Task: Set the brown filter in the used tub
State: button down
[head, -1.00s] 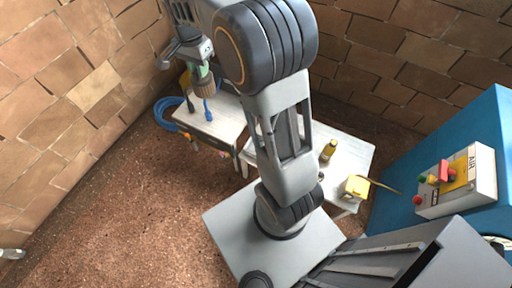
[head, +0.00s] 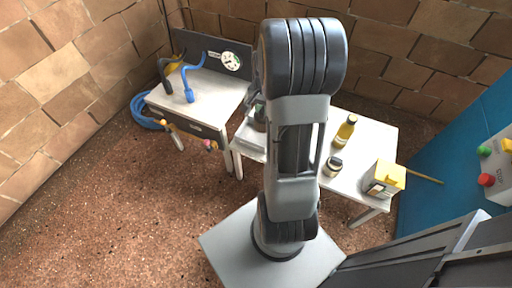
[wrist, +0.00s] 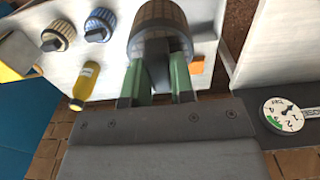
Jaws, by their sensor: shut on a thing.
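My gripper (wrist: 158,72) is shut on the brown filter (wrist: 160,20), a ribbed round piece with a grey part between the green fingers. In the head view my gripper (head: 259,112) is largely hidden behind my arm, and the filter cannot be made out there. I cannot clearly identify the used tub. A yellow-topped white box (head: 385,179) stands at the right end of the table, but no label on it is readable.
The left white table (head: 217,98) bears a blue hose tool (head: 190,92) and a dial panel (head: 231,61).

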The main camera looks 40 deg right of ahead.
jog(key=f+b, duration=0.1)
jog(key=s+d+f, duration=0.1)
jog(key=f, duration=0.1)
jog(key=s+f+b, duration=0.1)
jog(key=f, duration=0.1)
jog(key=shift+d+f+b, duration=0.2)
jog(key=shift+d+b, duration=0.05)
jog(key=shift+b, duration=0.05)
jog(key=shift+d+f, duration=0.1)
jog(key=shift+f, duration=0.25)
jog(key=w+f+b, duration=0.7)
jog(key=w+f, duration=0.5)
jog(key=w, duration=0.1)
jog(key=shift+w+f+b, duration=0.3)
jog(key=shift+f+b, duration=0.1)
jog(key=shift+f, duration=0.1)
jog(key=c, duration=1)
grip_release()
